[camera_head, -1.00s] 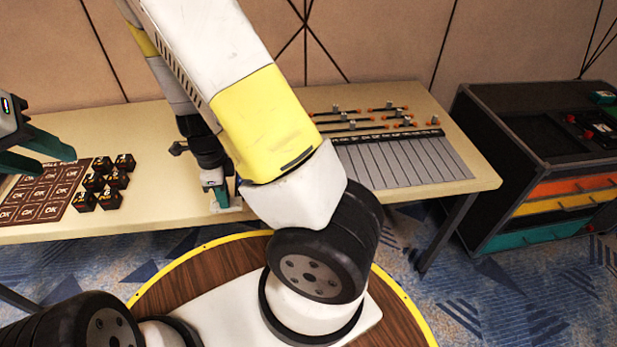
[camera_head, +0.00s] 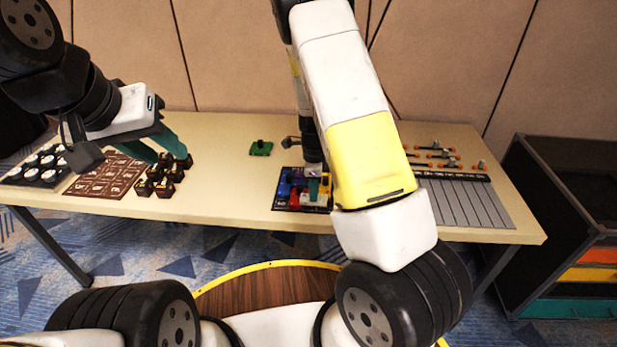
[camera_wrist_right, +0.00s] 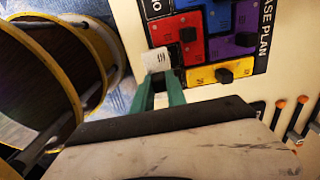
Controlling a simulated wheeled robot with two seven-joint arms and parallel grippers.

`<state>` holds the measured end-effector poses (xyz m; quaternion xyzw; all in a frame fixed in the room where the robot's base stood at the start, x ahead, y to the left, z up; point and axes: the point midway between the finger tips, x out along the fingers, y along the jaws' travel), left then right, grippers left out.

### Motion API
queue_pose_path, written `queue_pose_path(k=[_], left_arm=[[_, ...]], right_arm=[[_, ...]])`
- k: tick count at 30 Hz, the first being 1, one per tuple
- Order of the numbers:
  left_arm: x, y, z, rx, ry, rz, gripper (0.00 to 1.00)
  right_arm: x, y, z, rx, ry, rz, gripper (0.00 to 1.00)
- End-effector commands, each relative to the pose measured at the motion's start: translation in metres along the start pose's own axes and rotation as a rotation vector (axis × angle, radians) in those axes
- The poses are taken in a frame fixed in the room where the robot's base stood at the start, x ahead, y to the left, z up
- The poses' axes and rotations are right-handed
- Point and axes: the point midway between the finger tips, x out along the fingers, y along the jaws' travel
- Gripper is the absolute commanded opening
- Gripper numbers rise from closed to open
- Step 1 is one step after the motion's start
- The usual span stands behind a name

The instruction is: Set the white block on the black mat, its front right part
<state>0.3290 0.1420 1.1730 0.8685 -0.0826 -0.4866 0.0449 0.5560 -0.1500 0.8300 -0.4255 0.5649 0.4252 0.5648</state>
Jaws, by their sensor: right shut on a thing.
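The white block (camera_wrist_right: 156,60) is between the teal fingertips of my right gripper (camera_wrist_right: 158,80) in the right wrist view. My right gripper is shut on it, over the front right corner of the black mat (camera_wrist_right: 262,62). I cannot tell whether the block touches the mat. In the head view my right gripper (camera_head: 318,184) is over the right part of the mat (camera_head: 279,204), and my arm is close beside it. My left gripper (camera_head: 166,158) is open and empty, above the left part of the table near the small black blocks.
Red (camera_wrist_right: 178,32), blue (camera_wrist_right: 218,17), purple (camera_wrist_right: 240,40) and yellow (camera_wrist_right: 212,74) blocks sit on the mat close to the white block. A green block (camera_head: 261,148) lies behind the mat. A grey panel (camera_head: 466,203) with orange-tipped parts is to the right.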

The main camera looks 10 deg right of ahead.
Motion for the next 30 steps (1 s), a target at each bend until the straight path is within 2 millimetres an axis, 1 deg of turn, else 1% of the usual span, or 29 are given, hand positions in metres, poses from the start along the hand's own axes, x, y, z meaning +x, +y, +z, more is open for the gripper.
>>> queue_pose_path(k=[1,5,8,12,15,22,26,27,29,30], left_arm=[[0.000,0.000,0.000,0.000,0.000,0.000,0.36],[0.000,0.000,0.000,0.000,0.000,0.000,0.36],[0.000,0.000,0.000,0.000,0.000,0.000,0.36],[0.000,0.000,0.000,0.000,0.000,0.000,0.36],[0.000,0.000,0.000,0.000,0.000,0.000,0.36],[0.000,0.000,0.000,0.000,0.000,0.000,0.36],[0.000,0.000,0.000,0.000,0.000,0.000,0.36],[0.000,0.000,0.000,0.000,0.000,0.000,0.36],[0.000,0.000,0.000,0.000,0.000,0.000,0.36],[0.000,0.000,0.000,0.000,0.000,0.000,0.36]], right_arm=[[0.001,-0.004,-0.002,0.000,0.000,0.000,0.00],[0.001,-0.010,-0.005,0.000,0.000,0.001,0.00],[0.002,-0.020,-0.010,0.002,0.000,-0.001,0.00],[0.027,-0.018,-0.010,0.001,0.001,0.005,0.00],[0.037,-0.019,-0.010,0.001,0.000,0.001,0.00],[0.037,-0.019,-0.009,0.000,-0.001,0.000,0.00],[0.041,-0.018,-0.009,0.000,0.000,0.001,0.00],[0.040,-0.018,-0.009,0.000,-0.001,0.001,0.25],[0.040,-0.018,-0.009,0.000,-0.001,0.001,0.37],[0.040,-0.018,-0.009,0.000,-0.001,0.001,0.39]])
